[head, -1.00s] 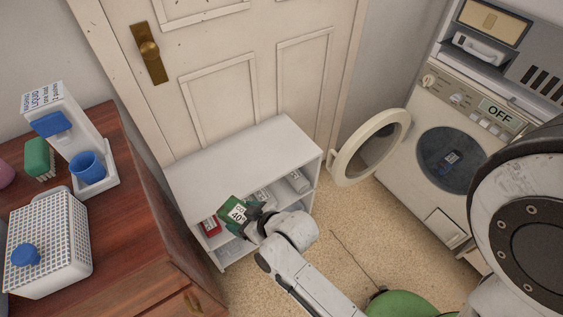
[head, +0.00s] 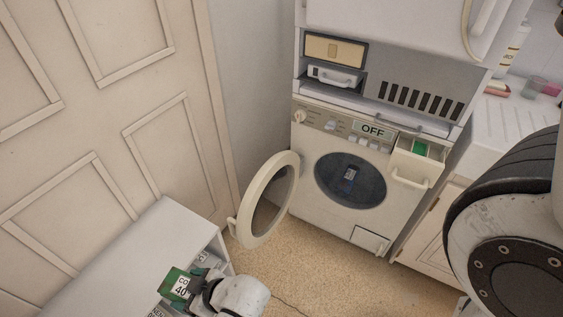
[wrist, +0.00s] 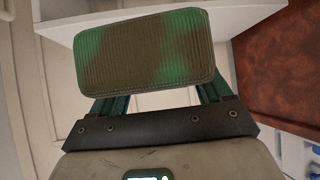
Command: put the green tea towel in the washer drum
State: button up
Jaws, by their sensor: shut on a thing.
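The green tea towel (head: 172,283) is a small folded block with a white label reading "CO 40". In the wrist view the towel (wrist: 145,50) has green and brown patches and lies across the fingers. My gripper (head: 200,287) is shut on the towel and holds it by the low white shelf unit, at the bottom of the head view. The round washer door (head: 248,230) stands open to the left.
The washer panel (head: 372,131) reads "OFF". A drawer (head: 408,178) with something green in it stands open at the washer's upper right. The white shelf unit (head: 150,240) stands by the panelled door. Speckled floor (head: 310,262) lies clear before the washer.

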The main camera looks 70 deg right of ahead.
aim_at(366, 185)
jog(key=j+z, duration=0.1)
jog(key=z, duration=0.3)
jog(key=i+j+z, duration=0.1)
jog(key=z, duration=0.3)
jog(key=j+z, duration=0.1)
jog(key=z, duration=0.3)
jog(key=j+z, duration=0.15)
jog(key=z, duration=0.25)
